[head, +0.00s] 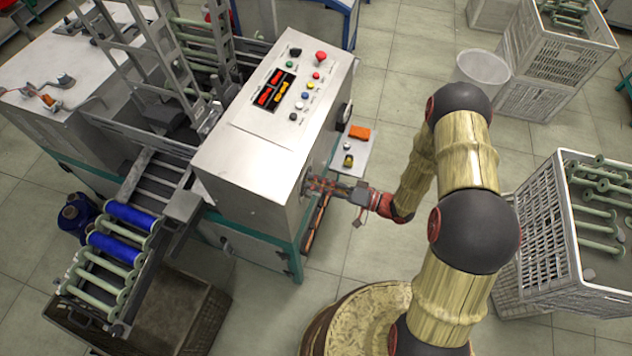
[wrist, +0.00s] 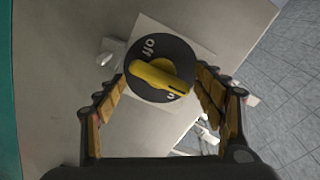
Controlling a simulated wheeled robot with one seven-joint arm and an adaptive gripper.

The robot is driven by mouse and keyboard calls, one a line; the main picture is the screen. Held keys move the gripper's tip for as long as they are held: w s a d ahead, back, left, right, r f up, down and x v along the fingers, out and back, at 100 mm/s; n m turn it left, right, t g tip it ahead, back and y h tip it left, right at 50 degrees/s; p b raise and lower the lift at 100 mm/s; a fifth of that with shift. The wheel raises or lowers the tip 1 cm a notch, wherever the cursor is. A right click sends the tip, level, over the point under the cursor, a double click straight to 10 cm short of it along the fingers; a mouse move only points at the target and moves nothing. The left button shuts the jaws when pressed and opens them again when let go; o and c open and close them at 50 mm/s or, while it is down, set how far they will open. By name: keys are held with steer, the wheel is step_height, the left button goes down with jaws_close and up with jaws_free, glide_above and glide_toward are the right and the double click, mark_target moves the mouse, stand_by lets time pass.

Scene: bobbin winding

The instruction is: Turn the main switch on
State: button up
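The main switch (wrist: 160,70) is a round black dial on a pale square plate, with a yellow handle (wrist: 158,76) across it. "off" is at the dial's upper left. A letter, seemingly the end of "on", shows at the lower right, partly covered by the handle. The handle slants from upper left to lower right, with a dark mark at its lower-right end. My gripper (wrist: 162,92) is open, with its fingers apart on either side of the dial and no clear contact. In the head view, my gripper (head: 325,187) is at the cabinet's right side, where the switch cannot be made out.
The metal cabinet (head: 240,150) has buttons, displays and a red knob on top. A black round part (head: 345,113) and a small shelf (head: 355,150) are on its right side. A crate of bobbins (head: 555,240) stands right of my arm. Floor is free below the cabinet's side.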

steer(key=shift+o, duration=0.9)
steer(key=v, duration=1.2)
